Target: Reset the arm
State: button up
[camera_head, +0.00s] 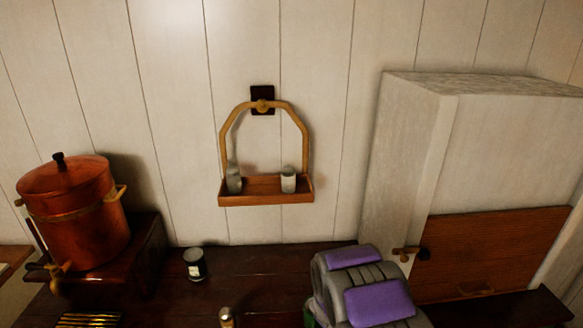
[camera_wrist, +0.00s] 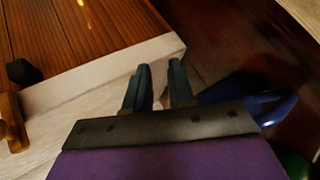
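My arm (camera_head: 368,287), grey with purple panels, rises at the bottom of the head view, right of the middle, in front of the dark wooden counter. I cannot make out its fingers there. In the wrist view my gripper (camera_wrist: 159,68) shows two dark teal fingers, a small gap apart, with nothing between them. They point toward the edge of a pale cabinet part and the dark wood beyond.
A blue object (camera_wrist: 238,99), perhaps a mug, lies just right of the fingers, partly hidden. The white cabinet (camera_head: 410,150) with a wooden door (camera_head: 500,245) stands right of my arm.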

jog(key=s+a+r+m+y, duration=0.1)
jog(key=a+r+m+y, duration=0.1)
jog(key=a+r+y, duration=0.75)
jog(key=s+a+r+m+g, duration=0.25)
jog(key=s+a+r, duration=0.35)
jog(key=s+a, duration=0.35)
jog(key=s+d+r+m+g, duration=0.1)
jog(key=s+d+r+g, duration=0.15)
jog(key=s, duration=0.75)
jog(key=s+d+r+m+g, duration=0.1)
jog(key=s+d+r+g, duration=0.15)
jog(key=s, duration=0.85)
jog(key=s+d+r+m+g, duration=0.2)
jog(key=s+r, duration=0.1)
jog(key=s, duration=0.7)
jog(key=shift+n+h, duration=0.25)
jog(key=f+b, duration=0.5)
jog(key=shift+w+f, duration=0.15)
jog(key=shift+w, duration=0.1)
jog(key=shift+a, duration=0.1)
